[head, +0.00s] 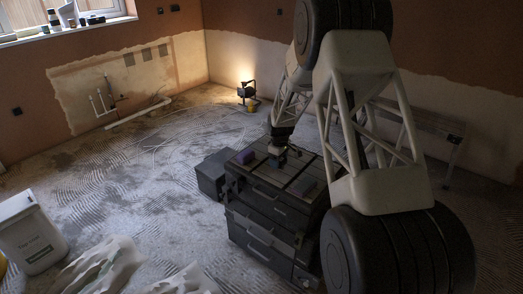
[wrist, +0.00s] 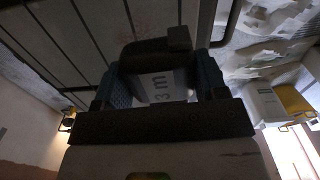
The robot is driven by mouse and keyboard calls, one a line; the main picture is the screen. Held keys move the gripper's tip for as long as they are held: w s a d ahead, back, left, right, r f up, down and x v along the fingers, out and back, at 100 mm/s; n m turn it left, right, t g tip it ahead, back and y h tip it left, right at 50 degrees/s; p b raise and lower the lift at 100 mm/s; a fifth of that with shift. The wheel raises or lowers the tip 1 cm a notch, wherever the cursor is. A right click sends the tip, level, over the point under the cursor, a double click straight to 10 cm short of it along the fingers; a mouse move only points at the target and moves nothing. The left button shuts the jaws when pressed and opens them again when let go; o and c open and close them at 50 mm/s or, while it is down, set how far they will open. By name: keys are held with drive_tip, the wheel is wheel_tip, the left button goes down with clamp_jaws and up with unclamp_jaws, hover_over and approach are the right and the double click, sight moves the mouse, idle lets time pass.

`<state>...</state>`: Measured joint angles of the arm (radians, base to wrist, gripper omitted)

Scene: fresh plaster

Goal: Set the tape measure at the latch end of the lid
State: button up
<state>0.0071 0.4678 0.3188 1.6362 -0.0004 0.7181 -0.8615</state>
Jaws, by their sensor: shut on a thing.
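My gripper (head: 279,151) is over the ribbed lid (head: 262,170) of a dark stacked toolbox in the head view. In the wrist view my gripper (wrist: 162,88) is shut on the tape measure (wrist: 160,84), a dark case with a pale face marked "3 m", one blue-grey finger on each side. The ribbed lid (wrist: 85,35) fills the upper left there. In the head view the tape measure is small and dark under the fingers; I cannot tell whether it touches the lid. The latch is not clear in either view.
A dark box (head: 211,175) stands left of the toolbox. A white bucket (head: 31,236) and a lit lamp (head: 246,91) stand on the floor.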

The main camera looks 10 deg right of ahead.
wheel_tip(320, 180, up, 4)
drive_tip(key=f, duration=0.1)
hover_over(261, 149)
drive_tip(key=shift+w+d+r+m, duration=0.1)
drive_tip(key=shift+r+m, duration=0.15)
drive_tip(key=shift+m, duration=0.15)
idle(0.3)
drive_tip(key=shift+f, duration=0.15)
drive_tip(key=shift+f, duration=3)
drive_tip(key=shift+f, duration=0.1)
drive_tip(key=shift+f, duration=1.8)
drive_tip(key=shift+f, duration=0.15)
drive_tip(key=o, duration=1)
drive_tip(key=shift+o, duration=0.2)
